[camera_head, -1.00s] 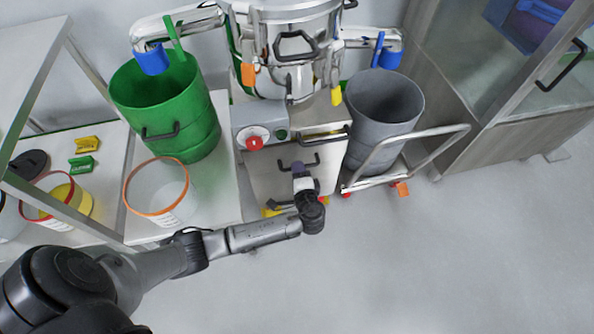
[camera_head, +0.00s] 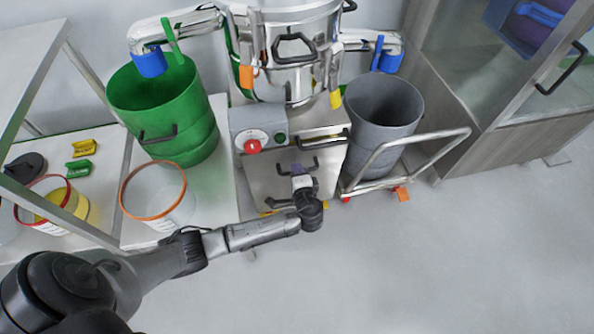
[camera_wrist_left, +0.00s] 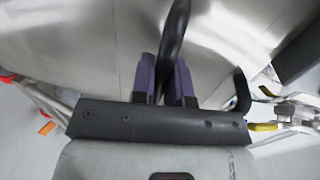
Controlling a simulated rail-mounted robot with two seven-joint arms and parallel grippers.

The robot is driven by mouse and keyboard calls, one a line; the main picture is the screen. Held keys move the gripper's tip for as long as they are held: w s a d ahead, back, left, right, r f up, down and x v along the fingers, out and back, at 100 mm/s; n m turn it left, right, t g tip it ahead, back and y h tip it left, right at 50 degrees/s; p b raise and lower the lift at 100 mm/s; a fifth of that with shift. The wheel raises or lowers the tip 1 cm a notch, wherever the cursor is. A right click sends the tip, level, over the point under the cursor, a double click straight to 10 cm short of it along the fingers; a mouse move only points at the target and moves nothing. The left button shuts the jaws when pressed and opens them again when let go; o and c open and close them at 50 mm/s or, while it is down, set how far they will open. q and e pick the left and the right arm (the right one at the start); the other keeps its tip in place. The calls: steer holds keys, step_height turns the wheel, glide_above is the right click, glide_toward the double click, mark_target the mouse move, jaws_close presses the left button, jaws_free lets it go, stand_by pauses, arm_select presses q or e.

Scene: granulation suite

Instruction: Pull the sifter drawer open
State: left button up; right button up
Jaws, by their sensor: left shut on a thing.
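The sifter (camera_head: 292,31) is a shiny metal machine at the top middle of the head view, above a box-shaped metal cabinet. The cabinet's front panel (camera_head: 262,181) has a small dark handle (camera_head: 312,164). My left gripper (camera_head: 297,170) is at this handle, its purple fingertips shut on it. In the left wrist view, the dark curved handle (camera_wrist_left: 174,35) passes between the two purple fingers (camera_wrist_left: 162,82). A longer dark handle (camera_head: 335,139) sits higher on the cabinet. Whether the drawer stands out from the cabinet cannot be told. My right gripper is not in view.
A control box with a red knob (camera_head: 252,147) is on the cabinet. A green drum (camera_head: 160,110) stands left of it, a grey drum (camera_head: 383,105) on a cart with a metal rail (camera_head: 425,137) to the right. The floor (camera_head: 430,260) in front is clear.

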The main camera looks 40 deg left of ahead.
arm_select(q)
jaws_close()
steer(key=f+p+v, duration=0.3)
steer(key=p+v, duration=0.1)
steer(key=v, duration=1)
steer(key=d+f+p+v, duration=0.1)
steer(key=p+v, duration=0.4)
steer(key=v, duration=0.9)
steer(key=shift+s+f, duration=0.3)
steer(key=shift+f, duration=0.5)
steer(key=o, duration=0.7)
jaws_free()
